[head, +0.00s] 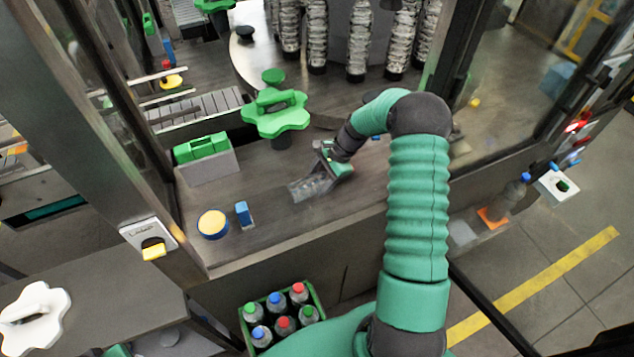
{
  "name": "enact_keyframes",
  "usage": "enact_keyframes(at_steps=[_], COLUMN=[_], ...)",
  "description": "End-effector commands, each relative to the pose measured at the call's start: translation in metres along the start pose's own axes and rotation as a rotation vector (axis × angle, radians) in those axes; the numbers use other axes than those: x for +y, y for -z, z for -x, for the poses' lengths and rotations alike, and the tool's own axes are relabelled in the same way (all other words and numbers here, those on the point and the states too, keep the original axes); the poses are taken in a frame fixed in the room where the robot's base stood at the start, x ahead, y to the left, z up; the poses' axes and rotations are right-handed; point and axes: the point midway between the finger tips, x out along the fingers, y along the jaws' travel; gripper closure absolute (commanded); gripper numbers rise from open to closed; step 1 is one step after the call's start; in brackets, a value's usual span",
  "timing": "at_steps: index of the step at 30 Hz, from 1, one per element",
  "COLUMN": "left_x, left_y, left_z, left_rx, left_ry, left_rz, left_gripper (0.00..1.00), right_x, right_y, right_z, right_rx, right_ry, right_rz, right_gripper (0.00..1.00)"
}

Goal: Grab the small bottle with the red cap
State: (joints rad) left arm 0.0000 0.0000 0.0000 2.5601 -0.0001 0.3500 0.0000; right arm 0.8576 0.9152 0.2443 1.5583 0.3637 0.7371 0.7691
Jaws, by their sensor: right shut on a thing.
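My right gripper (334,163) is over the machine's dark worktop and shut on a clear bottle (311,188). The bottle is tilted, its body pointing down and left, close to the worktop; I cannot tell if it touches. Its cap is hidden, so its colour does not show. Two red-capped bottles, one at the back right (298,294) and one in the front middle (284,325), stand in a green crate (321,297) below the worktop's front edge. My left gripper is not in view.
On the worktop are a yellow-topped blue round part (212,224), a small blue block (244,214), a green-topped grey block (207,163) and a green star wheel (276,116). A blue-capped bottle (511,193) stands at right. Dark frame posts flank the opening.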

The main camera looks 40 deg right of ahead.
Motion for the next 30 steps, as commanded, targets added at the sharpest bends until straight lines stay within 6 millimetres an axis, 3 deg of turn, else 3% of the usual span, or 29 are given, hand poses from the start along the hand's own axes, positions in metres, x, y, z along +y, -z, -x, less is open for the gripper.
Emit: enact_keyframes(at_steps=[2, 9, 21, 30], left_x=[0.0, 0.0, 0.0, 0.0], left_y=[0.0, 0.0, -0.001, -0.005], left_z=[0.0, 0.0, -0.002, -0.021], left_rx=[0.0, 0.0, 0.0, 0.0], left_ry=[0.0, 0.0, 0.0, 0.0], left_rz=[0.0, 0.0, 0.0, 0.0], left_gripper=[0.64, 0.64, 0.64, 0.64], right_x=[-0.001, -0.001, -0.003, -0.016], right_y=[0.001, 0.003, -0.001, -0.024], right_z=[0.001, 0.002, 0.006, 0.064], right_rx=[0.0, -0.001, 0.001, 0.003], right_ry=[0.002, 0.003, 0.005, 0.008], right_rz=[0.0, 0.0, 0.002, 0.004], right_gripper=[0.68, 0.99, 1.0, 1.0])
